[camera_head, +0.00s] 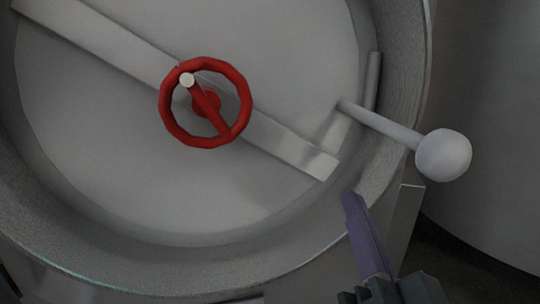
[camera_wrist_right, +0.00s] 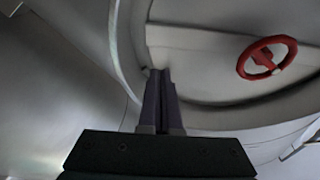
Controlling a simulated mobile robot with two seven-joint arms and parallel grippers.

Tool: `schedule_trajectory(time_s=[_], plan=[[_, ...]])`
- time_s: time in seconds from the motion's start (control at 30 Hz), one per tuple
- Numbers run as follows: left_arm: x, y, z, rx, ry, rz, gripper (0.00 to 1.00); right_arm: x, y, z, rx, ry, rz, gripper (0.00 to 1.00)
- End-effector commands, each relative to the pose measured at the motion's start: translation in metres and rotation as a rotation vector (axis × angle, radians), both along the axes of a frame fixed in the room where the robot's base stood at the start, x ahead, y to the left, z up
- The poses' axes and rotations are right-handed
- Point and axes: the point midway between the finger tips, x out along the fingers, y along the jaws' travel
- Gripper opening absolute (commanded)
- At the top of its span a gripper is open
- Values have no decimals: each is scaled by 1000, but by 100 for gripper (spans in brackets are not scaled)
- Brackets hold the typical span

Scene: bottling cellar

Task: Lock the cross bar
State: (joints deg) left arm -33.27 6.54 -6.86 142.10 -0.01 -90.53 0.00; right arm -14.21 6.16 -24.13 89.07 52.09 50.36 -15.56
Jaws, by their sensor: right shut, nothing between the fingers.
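The cross bar (camera_head: 285,140) is a flat grey bar lying diagonally across the round grey door (camera_head: 150,190), from upper left to lower right. A red handwheel (camera_head: 238,125) with a pale knob sits over its middle. The handwheel also shows in the right wrist view (camera_wrist_right: 267,58). My right gripper (camera_head: 349,194) is at the lower right over the rim. Its purple-grey fingers are shut together and empty, just below the bar's lower right end. In the right wrist view the fingertips (camera_wrist_right: 159,73) appear close to the bar's end; contact cannot be told. My left gripper is not in view.
A grey lever with a pale ball knob (camera_head: 443,155) sticks out over the door's right rim, above my right gripper. A thick round rim (camera_head: 402,90) surrounds the door. A large grey curved surface (camera_head: 500,90) stands at the right, with a dark gap below it.

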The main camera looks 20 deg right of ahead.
Motion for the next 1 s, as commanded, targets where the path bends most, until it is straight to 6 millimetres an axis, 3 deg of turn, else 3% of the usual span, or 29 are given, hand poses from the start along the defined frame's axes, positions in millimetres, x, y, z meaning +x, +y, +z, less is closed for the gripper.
schedule_trajectory(time_s=[0.17, 0.6, 1.0], plan=[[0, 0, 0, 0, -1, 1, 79, 12, -3, 4, 0, -3, -1, 0], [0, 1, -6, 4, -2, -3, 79, 81, -21, 23, -3, -2, 0, 0], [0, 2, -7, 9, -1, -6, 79, 93, -24, 27, -1, 1, 0, 0]])
